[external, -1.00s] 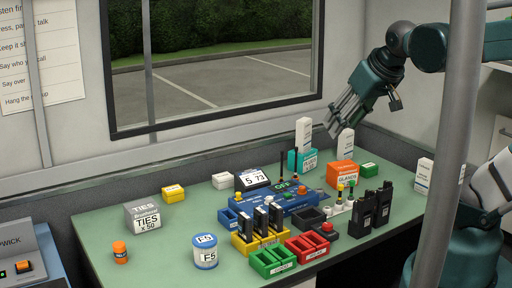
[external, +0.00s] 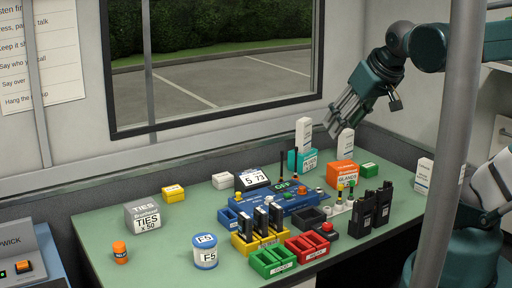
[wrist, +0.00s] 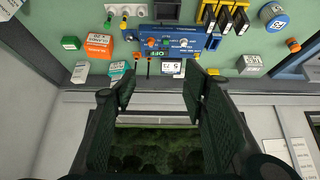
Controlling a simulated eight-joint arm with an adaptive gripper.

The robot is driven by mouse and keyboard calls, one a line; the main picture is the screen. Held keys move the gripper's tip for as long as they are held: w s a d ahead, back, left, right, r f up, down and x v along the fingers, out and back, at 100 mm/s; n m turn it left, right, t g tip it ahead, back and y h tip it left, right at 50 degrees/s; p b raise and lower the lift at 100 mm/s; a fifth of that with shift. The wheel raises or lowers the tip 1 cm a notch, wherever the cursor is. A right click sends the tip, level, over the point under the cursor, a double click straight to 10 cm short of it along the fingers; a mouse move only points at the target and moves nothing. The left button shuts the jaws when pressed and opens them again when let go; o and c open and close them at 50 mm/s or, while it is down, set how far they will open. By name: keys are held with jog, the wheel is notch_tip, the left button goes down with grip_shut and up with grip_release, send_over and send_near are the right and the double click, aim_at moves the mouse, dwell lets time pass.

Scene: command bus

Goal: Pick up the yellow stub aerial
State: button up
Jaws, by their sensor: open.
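The yellow stub aerial (external: 340,187) is a small upright piece with a dark lower part, on a pale strip (external: 338,208) right of the blue radio unit. In the wrist view it appears as a small yellow-tipped piece (wrist: 123,24) at the top, left of the blue unit. A green-tipped stub (wrist: 108,21) stands beside it. My gripper (external: 340,118) is open and empty, high above the back of the table and well apart from the aerial. In the wrist view its two fingers (wrist: 162,88) are spread wide with nothing between them.
The blue unit (external: 292,203) carries two tall black aerials. An orange glands box (external: 341,174) stands behind the stubs, and black handsets (external: 362,214) stand in front. Red (external: 307,247) and green (external: 272,262) trays sit at the front edge.

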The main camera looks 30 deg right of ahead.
jog(key=shift+c, duration=0.2)
jog(key=c, duration=0.4)
jog(key=m+g+h+b, duration=0.45)
jog(key=m+b, duration=0.35)
jog(key=m, duration=0.5)
send_over(340, 186)
jog(key=a, duration=0.2)
jog(key=shift+g, duration=0.45)
jog(key=shift+s+f, duration=0.15)
jog(key=shift+f, duration=3.25)
jog(key=shift+s+f, duration=0.15)
jog(key=shift+f, duration=3.25)
jog(key=shift+s+f, duration=0.15)
jog(key=shift+f, duration=3.25)
jog(key=shift+y, duration=0.25)
jog(key=shift+b+x, duration=0.5)
jog(key=shift+x, duration=0.8)
